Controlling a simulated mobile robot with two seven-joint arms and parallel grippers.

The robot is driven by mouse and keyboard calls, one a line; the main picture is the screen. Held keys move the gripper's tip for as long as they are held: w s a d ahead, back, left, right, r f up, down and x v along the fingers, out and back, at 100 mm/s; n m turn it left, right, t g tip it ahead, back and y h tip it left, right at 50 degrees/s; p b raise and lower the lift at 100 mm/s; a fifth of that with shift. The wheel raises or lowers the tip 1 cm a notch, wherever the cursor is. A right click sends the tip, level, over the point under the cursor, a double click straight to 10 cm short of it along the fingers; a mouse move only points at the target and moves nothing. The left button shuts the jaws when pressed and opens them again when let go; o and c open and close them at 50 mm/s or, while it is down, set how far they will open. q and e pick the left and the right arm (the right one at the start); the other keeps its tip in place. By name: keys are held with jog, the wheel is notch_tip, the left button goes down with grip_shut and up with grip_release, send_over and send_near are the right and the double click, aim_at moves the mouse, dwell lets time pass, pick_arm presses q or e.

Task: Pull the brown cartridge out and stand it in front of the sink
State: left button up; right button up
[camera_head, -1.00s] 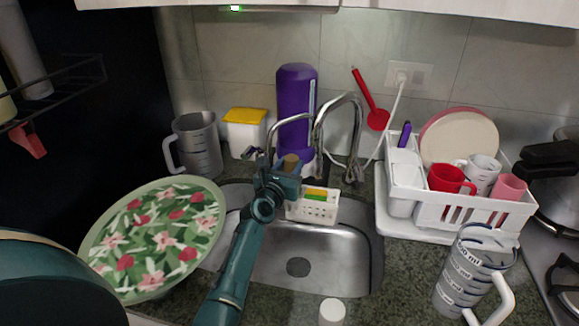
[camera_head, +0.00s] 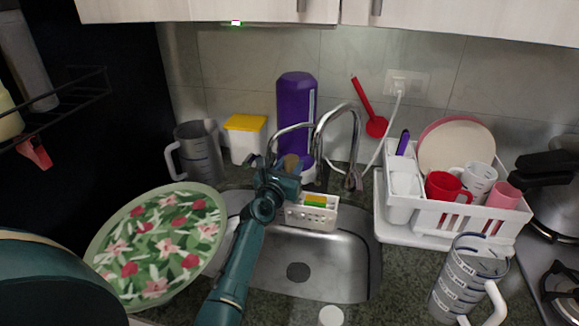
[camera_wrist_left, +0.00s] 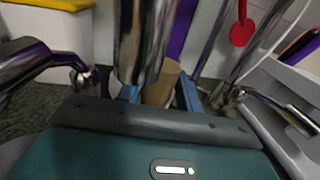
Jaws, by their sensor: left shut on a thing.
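My left gripper (camera_head: 285,175) is behind the sink, by the chrome tap. It is shut on the brown cartridge (camera_head: 291,162), a small brown cylinder. In the left wrist view the cartridge (camera_wrist_left: 166,80) stands between the two blue fingers (camera_wrist_left: 159,93), partly hidden by a chrome tap pipe and the gripper's edge. The purple dispenser (camera_head: 296,105) stands upright just behind; I cannot tell whether the cartridge still touches it. The steel sink (camera_head: 335,265) lies in front, partly covered by my left arm. My right gripper is out of view.
The chrome tap (camera_head: 338,110) arches close to the gripper. A white caddy (camera_head: 312,215) hangs at the sink's back edge. A floral plate (camera_head: 155,240) is at left, a dish rack (camera_head: 455,218) and measuring jug (camera_head: 465,280) at right. A white cylinder (camera_head: 331,316) stands at the front.

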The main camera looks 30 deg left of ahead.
pick_arm(q)
jog(key=shift+r+p, duration=0.8)
jog(key=shift+r, duration=0.45)
